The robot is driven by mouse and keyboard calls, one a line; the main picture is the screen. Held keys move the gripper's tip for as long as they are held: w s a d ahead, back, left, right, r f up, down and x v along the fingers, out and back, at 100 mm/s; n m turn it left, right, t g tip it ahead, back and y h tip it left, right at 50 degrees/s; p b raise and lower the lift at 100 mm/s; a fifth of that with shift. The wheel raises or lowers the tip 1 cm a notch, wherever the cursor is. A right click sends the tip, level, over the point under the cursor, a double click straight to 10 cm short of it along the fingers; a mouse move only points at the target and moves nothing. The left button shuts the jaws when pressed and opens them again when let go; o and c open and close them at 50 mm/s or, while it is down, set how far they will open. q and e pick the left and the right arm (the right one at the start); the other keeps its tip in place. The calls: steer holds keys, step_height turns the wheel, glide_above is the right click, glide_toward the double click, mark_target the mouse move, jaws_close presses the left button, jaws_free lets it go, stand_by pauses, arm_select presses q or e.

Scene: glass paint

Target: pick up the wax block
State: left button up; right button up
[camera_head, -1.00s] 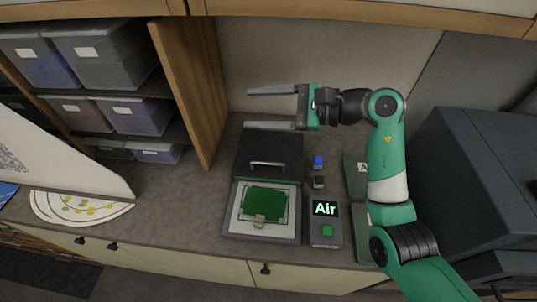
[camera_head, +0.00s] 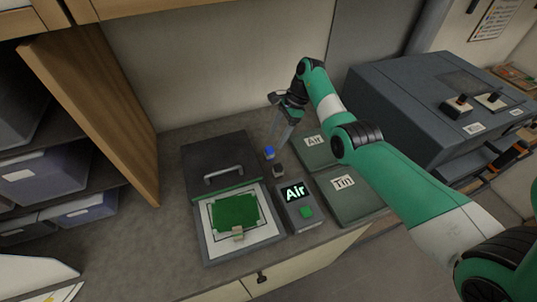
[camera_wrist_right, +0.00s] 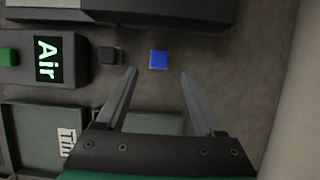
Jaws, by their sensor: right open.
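A small blue block (camera_head: 269,152) stands on the grey counter, behind a small dark block (camera_head: 279,171). A small pale block (camera_head: 238,233) lies at the front edge of a green plate (camera_head: 235,212). No label shows which one is the wax block. My right gripper (camera_head: 281,137) is open and empty, fingers pointing down near the blue block. In the right wrist view the blue block (camera_wrist_right: 159,60) sits just beyond the gap between the open fingertips (camera_wrist_right: 159,72), apart from them; the dark block (camera_wrist_right: 111,55) is to its left. My left gripper is out of view.
A press-like device (camera_head: 212,246) with its dark lid (camera_head: 221,160) raised holds the green plate. Beside it is a box reading "Air" (camera_head: 299,213). Lidded bins marked Air (camera_head: 313,151) and Tin (camera_head: 349,196) stand to the right. A wooden partition (camera_head: 95,115) stands at left.

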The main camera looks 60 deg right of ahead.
mark_target(270, 148)
steer(key=x, duration=0.3)
steer(key=b+x, duration=0.1)
steer(key=x, duration=0.3)
steer(key=shift+w+a, duration=0.1)
steer(key=shift+a, duration=0.15)
steer(key=shift+r, duration=0.1)
jaws_close()
